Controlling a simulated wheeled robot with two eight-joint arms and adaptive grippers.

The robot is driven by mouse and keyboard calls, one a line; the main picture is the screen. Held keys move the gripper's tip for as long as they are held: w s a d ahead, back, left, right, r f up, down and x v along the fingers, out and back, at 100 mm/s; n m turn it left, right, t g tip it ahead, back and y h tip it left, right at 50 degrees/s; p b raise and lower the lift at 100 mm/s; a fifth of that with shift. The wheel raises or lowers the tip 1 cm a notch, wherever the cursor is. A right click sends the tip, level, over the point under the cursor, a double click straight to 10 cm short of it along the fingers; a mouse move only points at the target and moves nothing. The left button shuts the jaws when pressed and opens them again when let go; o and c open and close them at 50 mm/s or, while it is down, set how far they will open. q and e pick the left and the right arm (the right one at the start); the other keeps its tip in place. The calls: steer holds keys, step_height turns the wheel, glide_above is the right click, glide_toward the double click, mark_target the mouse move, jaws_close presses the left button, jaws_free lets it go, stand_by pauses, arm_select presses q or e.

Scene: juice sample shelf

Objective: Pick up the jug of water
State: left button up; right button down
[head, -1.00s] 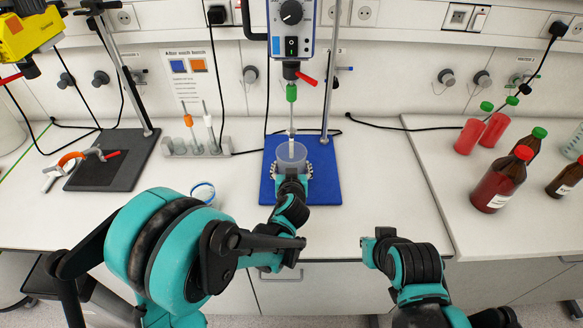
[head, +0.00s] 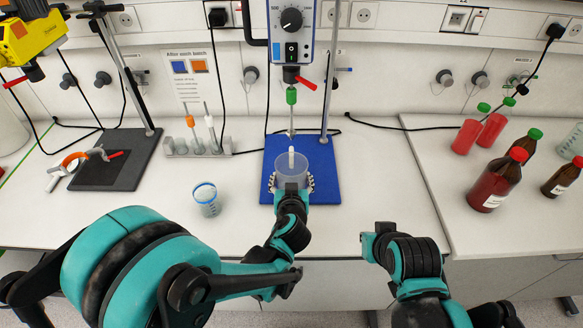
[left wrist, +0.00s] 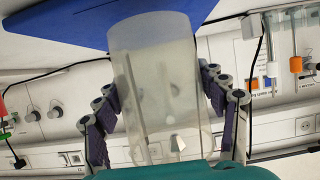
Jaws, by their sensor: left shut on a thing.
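A translucent jug (head: 292,171) is upright over the blue base plate of the stirrer stand. My left gripper (head: 292,186) is shut on it from the front, with one finger on each side. In the left wrist view the jug (left wrist: 158,75) lies between the jointed dark fingers of my left gripper (left wrist: 160,105), and a small white piece shows inside or behind it. I cannot tell the liquid level, or whether the jug touches the plate. The fingers of my right gripper do not show; only my right arm is in view.
The stirrer (head: 291,22) with its shaft hangs above the jug on a blue base plate (head: 328,185). A blue-rimmed beaker (head: 206,198) stands to the left. A dark stand base (head: 115,160) is further left. Red and brown bottles (head: 497,182) stand at right.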

arm_select(q)
steer(key=s, duration=1)
steer(key=shift+s+p, duration=0.25)
steer(key=shift+p, duration=0.1)
